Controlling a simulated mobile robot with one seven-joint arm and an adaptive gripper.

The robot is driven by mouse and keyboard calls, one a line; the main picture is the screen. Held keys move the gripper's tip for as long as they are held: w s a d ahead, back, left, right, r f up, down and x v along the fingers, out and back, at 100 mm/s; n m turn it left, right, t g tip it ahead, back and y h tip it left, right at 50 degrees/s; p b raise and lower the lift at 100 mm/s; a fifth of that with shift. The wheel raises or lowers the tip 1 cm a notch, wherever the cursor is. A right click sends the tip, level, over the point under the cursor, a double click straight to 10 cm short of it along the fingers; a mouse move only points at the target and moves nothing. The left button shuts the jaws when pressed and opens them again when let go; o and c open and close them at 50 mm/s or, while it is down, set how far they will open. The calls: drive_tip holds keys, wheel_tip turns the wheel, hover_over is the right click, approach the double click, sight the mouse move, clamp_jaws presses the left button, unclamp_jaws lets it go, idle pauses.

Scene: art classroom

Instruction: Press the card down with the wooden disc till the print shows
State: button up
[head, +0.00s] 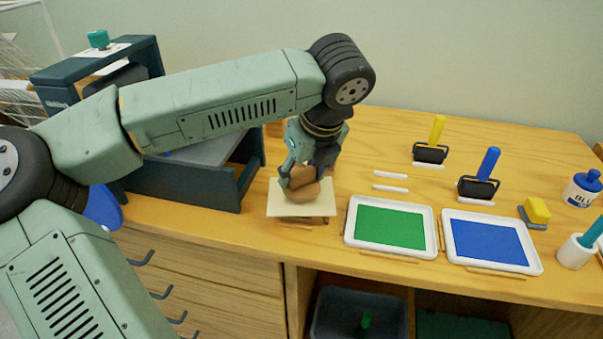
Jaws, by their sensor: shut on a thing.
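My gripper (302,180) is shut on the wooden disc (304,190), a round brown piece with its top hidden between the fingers. The disc is at the middle of the cream card (286,208) and looks to be touching it. The card lies roughly flat on top of a low brown wooden block (318,220), which shows under its front edge. The underside of the card is hidden, and I see no print on its visible face.
A tray of green ink (350,229) and a tray of blue ink (449,244) stand just to the right. Behind them are a yellow-handled roller (434,140) and a blue-handled roller (484,170) on white rests. A dark press (195,185) stands left. The front table edge is close.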

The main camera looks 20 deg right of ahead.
drive_tip(key=shift+r+p, duration=0.85)
drive_tip(key=shift+r, duration=2)
